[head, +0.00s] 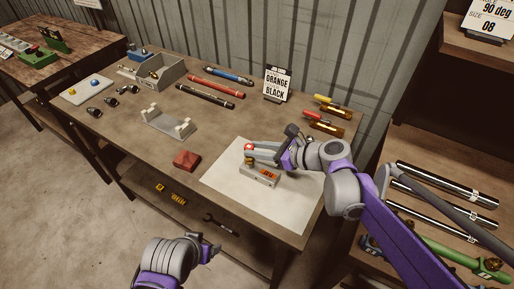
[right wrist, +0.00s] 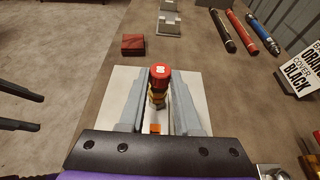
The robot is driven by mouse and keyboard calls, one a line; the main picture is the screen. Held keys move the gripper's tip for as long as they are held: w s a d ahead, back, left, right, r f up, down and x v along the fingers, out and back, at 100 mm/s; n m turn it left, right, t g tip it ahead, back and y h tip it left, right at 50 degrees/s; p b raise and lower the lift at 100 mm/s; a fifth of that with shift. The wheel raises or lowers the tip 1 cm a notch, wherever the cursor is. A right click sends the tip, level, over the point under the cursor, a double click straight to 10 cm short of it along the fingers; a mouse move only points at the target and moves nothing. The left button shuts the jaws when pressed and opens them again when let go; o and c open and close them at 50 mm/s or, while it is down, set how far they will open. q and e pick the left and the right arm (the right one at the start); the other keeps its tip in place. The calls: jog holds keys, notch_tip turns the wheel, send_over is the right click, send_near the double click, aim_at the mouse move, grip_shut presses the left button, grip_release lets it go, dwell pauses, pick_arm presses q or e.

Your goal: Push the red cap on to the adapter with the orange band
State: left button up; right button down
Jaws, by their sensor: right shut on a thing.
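My right gripper (head: 254,150) is shut on the red cap (right wrist: 160,73), which has a white mark on top. The cap also shows at the fingertips in the head view (head: 249,147). Directly below it, between the fingers (right wrist: 157,100), is an upright brass-coloured adapter with an orange band (right wrist: 157,95). Whether the cap is fully seated cannot be told. The adapter stands at a grey block with an orange display (head: 260,175) on the white sheet (head: 295,205). My left gripper (head: 211,251) is low in front of the table, its fingers too unclear to read.
A dark red block (head: 187,160) and a grey cradle (head: 168,124) lie left of the sheet. Red, black and blue hoses (head: 216,87) lie at the back beside a sign (head: 278,83) reading orange and black. Yellow and red handled pieces (head: 328,107) lie at the right.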

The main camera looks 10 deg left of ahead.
jog(key=shift+f+b, duration=0.45)
jog(key=shift+f, duration=0.25)
jog(key=c, duration=0.5)
grip_release()
jog(key=shift+r, duration=0.1)
jog(key=v, duration=1)
jog(key=shift+s+d+r, duration=0.15)
jog(key=shift+s+d, duration=0.05)
jog(key=shift+d, duration=0.1)
